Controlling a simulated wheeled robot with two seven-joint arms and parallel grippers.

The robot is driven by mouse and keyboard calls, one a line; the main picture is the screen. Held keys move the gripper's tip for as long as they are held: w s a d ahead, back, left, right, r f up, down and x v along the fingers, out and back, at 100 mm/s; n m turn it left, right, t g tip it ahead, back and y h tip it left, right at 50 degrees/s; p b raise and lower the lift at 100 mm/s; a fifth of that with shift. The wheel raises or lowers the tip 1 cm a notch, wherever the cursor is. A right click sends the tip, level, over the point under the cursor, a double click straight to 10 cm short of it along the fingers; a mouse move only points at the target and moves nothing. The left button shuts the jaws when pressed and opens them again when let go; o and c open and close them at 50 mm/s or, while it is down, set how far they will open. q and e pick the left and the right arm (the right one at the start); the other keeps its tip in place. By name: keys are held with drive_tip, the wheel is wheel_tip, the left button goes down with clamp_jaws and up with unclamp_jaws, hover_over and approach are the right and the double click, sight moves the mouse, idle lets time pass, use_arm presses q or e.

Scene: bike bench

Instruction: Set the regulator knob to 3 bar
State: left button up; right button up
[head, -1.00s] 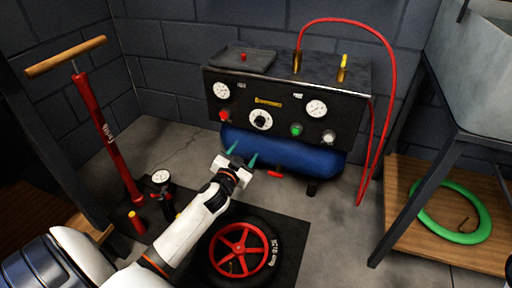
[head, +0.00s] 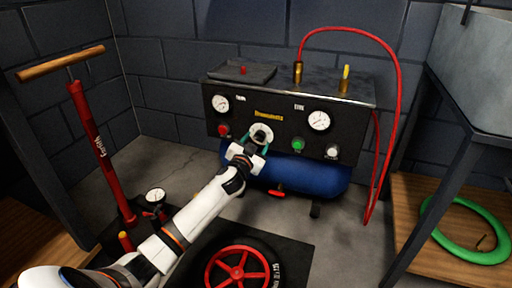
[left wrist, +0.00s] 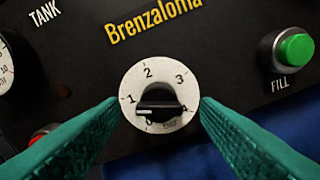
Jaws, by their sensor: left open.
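The regulator knob (head: 260,134) is on the black front panel of the compressor. In the left wrist view the black knob (left wrist: 160,98) sits on a white dial (left wrist: 149,72) numbered 0 to 4. Its white mark points left, between 0 and 1. My left gripper (head: 257,148) is open at the panel. In the left wrist view its green fingertips (left wrist: 160,105) stand on either side of the dial, with the knob between them. I see no clear contact with the knob. My right gripper is out of view.
A green FILL button (left wrist: 295,50) is right of the dial; a red button (head: 223,130) is left. Two gauges, TANK (head: 220,103) and another (head: 318,120), flank it above. A red hose (head: 398,80) arcs over the right side. A wheel (head: 242,268) lies below my arm.

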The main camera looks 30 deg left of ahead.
use_arm(q)
drive_tip(key=shift+w+a, duration=0.1)
drive_tip(key=shift+w, duration=0.25)
drive_tip(key=c, duration=1)
drive_tip(key=shift+r, duration=0.1)
